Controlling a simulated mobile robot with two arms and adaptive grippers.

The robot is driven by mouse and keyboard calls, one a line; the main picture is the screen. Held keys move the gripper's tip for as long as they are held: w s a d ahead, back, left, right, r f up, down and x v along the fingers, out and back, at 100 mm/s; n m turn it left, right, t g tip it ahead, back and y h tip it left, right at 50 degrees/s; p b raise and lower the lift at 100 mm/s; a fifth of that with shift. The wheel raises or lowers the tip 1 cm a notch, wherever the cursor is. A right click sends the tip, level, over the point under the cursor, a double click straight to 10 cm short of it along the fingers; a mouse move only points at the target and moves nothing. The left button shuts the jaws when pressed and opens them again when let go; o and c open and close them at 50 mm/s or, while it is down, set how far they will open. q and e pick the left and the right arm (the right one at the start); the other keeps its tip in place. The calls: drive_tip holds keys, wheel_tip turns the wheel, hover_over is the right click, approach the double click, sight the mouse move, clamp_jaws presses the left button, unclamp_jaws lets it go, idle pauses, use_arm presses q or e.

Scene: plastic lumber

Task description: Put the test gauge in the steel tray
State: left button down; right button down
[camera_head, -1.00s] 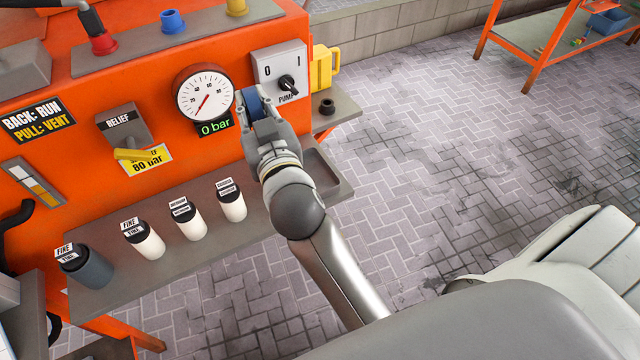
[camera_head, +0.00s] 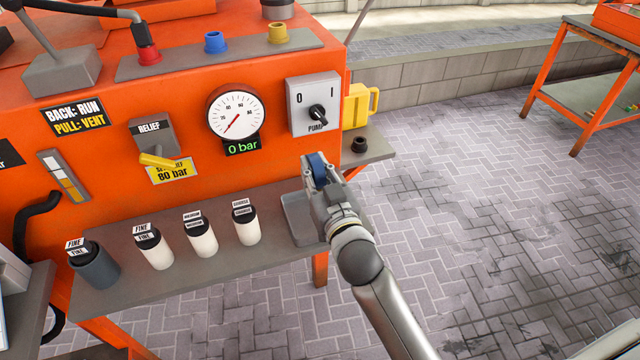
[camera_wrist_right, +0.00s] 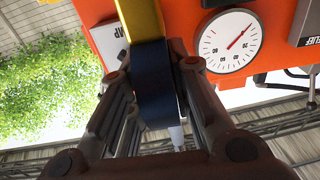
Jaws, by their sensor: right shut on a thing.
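The test gauge (camera_head: 319,168) shows as a round blue body between the fingers of my right gripper (camera_head: 314,173). In the right wrist view, the gauge (camera_wrist_right: 153,88) is a dark blue band seen edge-on, with a pale stem. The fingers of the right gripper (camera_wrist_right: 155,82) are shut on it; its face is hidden. The steel tray (camera_head: 297,222) is at the right end of the grey shelf, partly covered by my gripper and wrist. The gauge appears above the tray's back right part in the head view; its exact height cannot be told. My left gripper is not in view.
Several labelled bottles (camera_head: 247,227) stand along the shelf (camera_head: 185,270) left of the tray. Behind are a dial gauge (camera_head: 236,113) on the orange machine, the pump switch (camera_head: 314,104) and a yellow jug (camera_head: 359,106). A small black ring (camera_head: 360,145) sits on the side ledge.

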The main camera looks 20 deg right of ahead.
drive_tip(key=w+d+f, duration=0.2)
drive_tip(key=w+f, duration=0.1)
drive_tip(key=f, duration=0.5)
drive_tip(key=shift+w, duration=0.2)
drive_tip(key=shift+f+b, duration=0.25)
drive_tip(key=shift+b, duration=0.05)
drive_tip(key=c, duration=1.3)
unclamp_jaws()
